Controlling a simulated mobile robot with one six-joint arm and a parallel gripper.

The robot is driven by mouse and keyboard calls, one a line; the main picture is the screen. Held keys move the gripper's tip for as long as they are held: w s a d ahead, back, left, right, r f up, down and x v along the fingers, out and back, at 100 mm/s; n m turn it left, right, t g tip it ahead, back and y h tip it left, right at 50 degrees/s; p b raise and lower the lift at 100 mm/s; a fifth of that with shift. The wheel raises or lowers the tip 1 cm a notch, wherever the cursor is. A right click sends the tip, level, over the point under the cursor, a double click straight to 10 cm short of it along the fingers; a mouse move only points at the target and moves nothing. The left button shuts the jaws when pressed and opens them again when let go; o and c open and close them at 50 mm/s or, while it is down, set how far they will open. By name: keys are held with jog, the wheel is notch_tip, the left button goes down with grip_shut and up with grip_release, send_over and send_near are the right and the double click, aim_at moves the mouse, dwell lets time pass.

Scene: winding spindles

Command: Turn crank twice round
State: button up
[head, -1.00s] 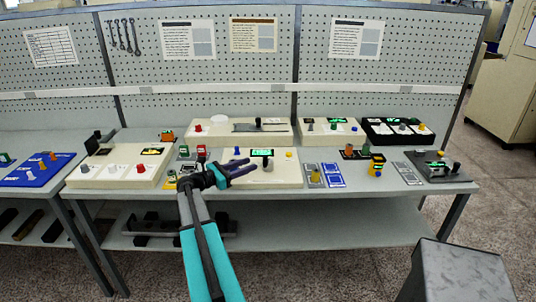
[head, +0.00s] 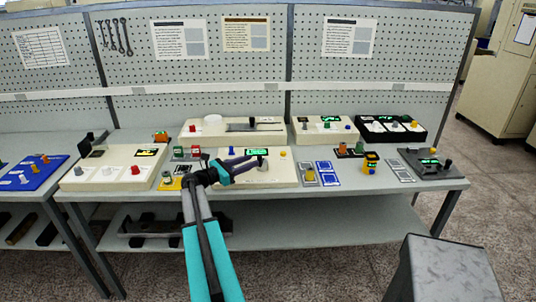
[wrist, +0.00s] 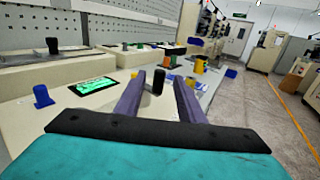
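A dark upright knob (wrist: 158,81), which looks like the crank's handle, stands between the two purple fingers of my gripper (wrist: 159,84) in the wrist view. A gap shows on each side of the knob, so the fingers are open and not pressed on it. In the head view, the knob (head: 262,162) is on the cream panel (head: 285,172) at the middle front of the bench, just beyond my gripper (head: 252,160). The crank's arm and base are too small or hidden to make out.
A green-lit display (wrist: 93,86) and a blue knob (wrist: 42,96) are left of my fingers in the wrist view. Other panels crowd the bench, including a cream one (head: 105,178) at left and a black one (head: 390,136) at right. A grey box (head: 455,270) stands in front.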

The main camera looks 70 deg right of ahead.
jog(key=p+x, duration=0.3)
jog(key=x, duration=0.6)
jog(key=shift+s+d, duration=0.25)
jog(key=shift+d, duration=0.05)
grip_shut()
